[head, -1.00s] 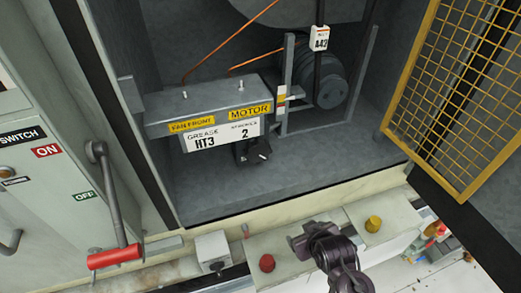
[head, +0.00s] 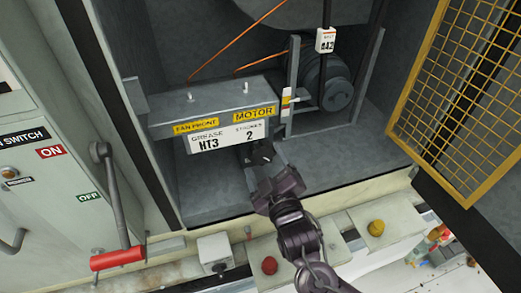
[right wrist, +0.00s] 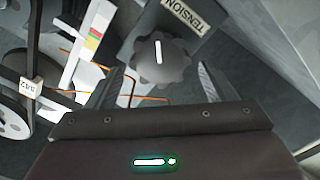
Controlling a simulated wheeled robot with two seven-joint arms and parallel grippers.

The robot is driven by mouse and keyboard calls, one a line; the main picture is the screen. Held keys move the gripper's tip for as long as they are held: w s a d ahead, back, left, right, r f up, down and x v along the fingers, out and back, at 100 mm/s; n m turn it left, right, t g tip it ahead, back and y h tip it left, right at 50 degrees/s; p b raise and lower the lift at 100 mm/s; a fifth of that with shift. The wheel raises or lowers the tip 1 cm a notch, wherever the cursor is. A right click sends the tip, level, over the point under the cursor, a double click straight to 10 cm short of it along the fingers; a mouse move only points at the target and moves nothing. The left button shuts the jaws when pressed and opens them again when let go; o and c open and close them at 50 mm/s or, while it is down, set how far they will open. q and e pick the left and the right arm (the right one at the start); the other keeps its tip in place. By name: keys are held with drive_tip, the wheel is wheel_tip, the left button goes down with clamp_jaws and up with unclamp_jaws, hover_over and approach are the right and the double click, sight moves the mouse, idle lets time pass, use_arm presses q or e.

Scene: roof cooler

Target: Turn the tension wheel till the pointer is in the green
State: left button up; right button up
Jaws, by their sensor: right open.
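The tension wheel is a dark, lobed knob (right wrist: 160,60) with a white line on its face, in the right wrist view beside a label reading TENSION (right wrist: 187,12). In the head view the wheel (head: 262,151) sits below the grease sign, partly hidden by my gripper. My right gripper (head: 264,162) is open, its fingers pointing at the wheel. In the right wrist view its fingertips (right wrist: 160,76) lie either side of the wheel's near part, with visible gaps. A small colour-banded scale (right wrist: 95,38) stands left of the wheel; I cannot make out the pointer's position. My left gripper is not in view.
A grey motor box (head: 215,103) sits above the wheel. A belt and pulley (head: 325,85) stand to the right. A yellow mesh door (head: 455,90) hangs open at the right. A red-handled lever (head: 117,258) is at the left. The cabinet floor right of the wheel is clear.

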sight(262, 156)
drive_tip(key=x, duration=0.4)
drive_tip(key=shift+w+p, duration=0.1)
drive_tip(key=shift+p, duration=0.25)
drive_tip(key=c, duration=1)
